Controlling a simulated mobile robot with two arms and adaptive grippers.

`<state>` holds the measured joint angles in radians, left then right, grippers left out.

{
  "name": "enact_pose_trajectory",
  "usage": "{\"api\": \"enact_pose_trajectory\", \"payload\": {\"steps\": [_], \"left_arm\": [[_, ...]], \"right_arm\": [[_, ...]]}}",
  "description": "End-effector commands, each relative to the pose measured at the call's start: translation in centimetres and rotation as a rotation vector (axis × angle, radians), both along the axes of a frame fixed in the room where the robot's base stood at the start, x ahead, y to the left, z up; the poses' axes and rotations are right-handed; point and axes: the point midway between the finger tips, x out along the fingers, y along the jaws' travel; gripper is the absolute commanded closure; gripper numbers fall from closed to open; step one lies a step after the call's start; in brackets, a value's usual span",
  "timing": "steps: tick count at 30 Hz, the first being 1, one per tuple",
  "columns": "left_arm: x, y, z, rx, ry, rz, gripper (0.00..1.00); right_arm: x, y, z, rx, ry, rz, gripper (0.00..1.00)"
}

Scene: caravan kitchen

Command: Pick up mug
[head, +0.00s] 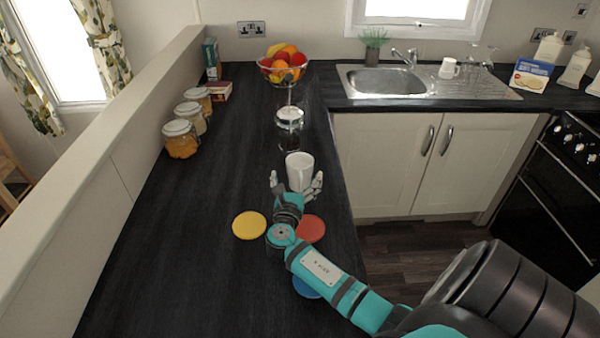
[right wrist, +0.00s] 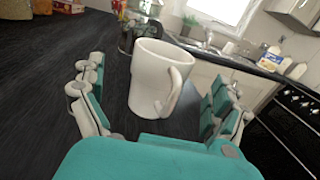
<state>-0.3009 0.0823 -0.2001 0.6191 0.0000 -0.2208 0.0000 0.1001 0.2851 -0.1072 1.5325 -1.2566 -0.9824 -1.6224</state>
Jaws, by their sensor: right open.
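A white mug (head: 299,171) stands upright on the dark counter in the head view, just beyond my right gripper (head: 297,186). In the right wrist view the mug (right wrist: 156,80) stands between the two spread fingers of my right gripper (right wrist: 155,105), with its handle towards the right finger. The right gripper is open, with a finger on either side of the mug and no clear contact. The near lower part of the mug is partly hidden by the gripper in the head view. My left gripper is in neither view.
A glass-and-metal press (head: 289,122) and a fruit bowl (head: 283,64) stand behind the mug. Yellow (head: 249,225), red (head: 311,229) and blue (head: 306,288) coasters lie near my right arm. Several jars (head: 181,138) line the left wall. Another white mug (head: 449,68) stands by the sink (head: 385,80). The counter's left middle is clear.

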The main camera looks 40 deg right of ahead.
Motion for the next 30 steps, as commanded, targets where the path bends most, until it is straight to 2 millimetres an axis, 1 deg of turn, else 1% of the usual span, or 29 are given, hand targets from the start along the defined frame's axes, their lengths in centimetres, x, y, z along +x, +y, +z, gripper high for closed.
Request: {"api": "enact_pose_trajectory", "payload": {"steps": [5,8,12,19,30], "left_arm": [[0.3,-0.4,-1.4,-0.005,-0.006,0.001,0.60],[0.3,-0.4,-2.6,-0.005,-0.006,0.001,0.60],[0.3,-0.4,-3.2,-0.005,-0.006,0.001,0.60],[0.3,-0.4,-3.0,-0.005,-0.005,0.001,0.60],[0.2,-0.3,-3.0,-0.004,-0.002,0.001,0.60]], "right_arm": [[0.9,-1.4,-0.5,-0.001,-0.001,-0.001,0.00],[1.8,-2.7,-0.8,-0.001,-0.002,-0.002,0.00],[2.9,-4.0,-0.5,-0.001,-0.001,-0.001,0.00],[3.0,-4.1,-0.3,0.001,0.001,0.000,0.00],[3.0,-4.1,-0.4,0.001,0.001,0.000,0.48]]}}
